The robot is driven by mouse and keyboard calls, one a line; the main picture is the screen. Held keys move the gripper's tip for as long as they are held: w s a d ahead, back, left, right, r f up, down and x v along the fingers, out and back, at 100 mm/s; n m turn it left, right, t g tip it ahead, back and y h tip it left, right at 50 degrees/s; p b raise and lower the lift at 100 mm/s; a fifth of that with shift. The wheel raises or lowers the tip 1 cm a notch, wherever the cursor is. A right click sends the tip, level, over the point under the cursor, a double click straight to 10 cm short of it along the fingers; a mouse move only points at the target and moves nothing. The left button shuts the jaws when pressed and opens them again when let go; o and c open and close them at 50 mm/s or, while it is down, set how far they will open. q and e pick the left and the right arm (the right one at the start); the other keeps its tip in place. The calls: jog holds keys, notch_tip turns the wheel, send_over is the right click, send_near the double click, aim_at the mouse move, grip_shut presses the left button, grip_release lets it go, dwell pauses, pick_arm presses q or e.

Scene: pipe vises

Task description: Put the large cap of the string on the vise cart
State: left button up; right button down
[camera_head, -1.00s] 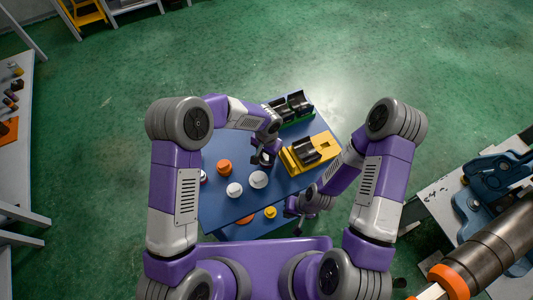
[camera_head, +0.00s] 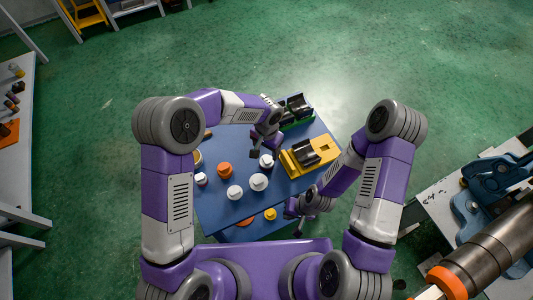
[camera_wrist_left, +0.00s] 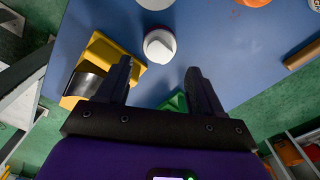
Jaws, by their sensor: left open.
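The blue vise cart (camera_head: 215,210) stands in front of me and carries several caps. A white cap (camera_head: 266,161) sits on its top, left of the yellow vise; in the left wrist view the white cap (camera_wrist_left: 160,46) lies just beyond the fingertips. My left gripper (camera_head: 263,147) is open and empty, just behind that cap; its spread fingers show in the left wrist view (camera_wrist_left: 158,68). Two more white caps (camera_head: 258,182) (camera_head: 235,191) and an orange cap (camera_head: 224,169) sit nearby. Which is the large cap of the string I cannot tell. My right gripper (camera_head: 298,210) hangs by the cart's right edge, its jaws unclear.
The yellow vise (camera_head: 310,156) and the green vise (camera_head: 297,110) with dark jaws stand on the cart's right side. A smaller white cap (camera_head: 201,178) is at the left. A dark pipe with an orange ring (camera_head: 451,281) lies at the lower right.

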aim_at(267, 159)
pick_arm(q)
notch_tip(267, 159, up, 6)
jog(key=shift+p, duration=0.35)
jog(key=shift+r, duration=0.1)
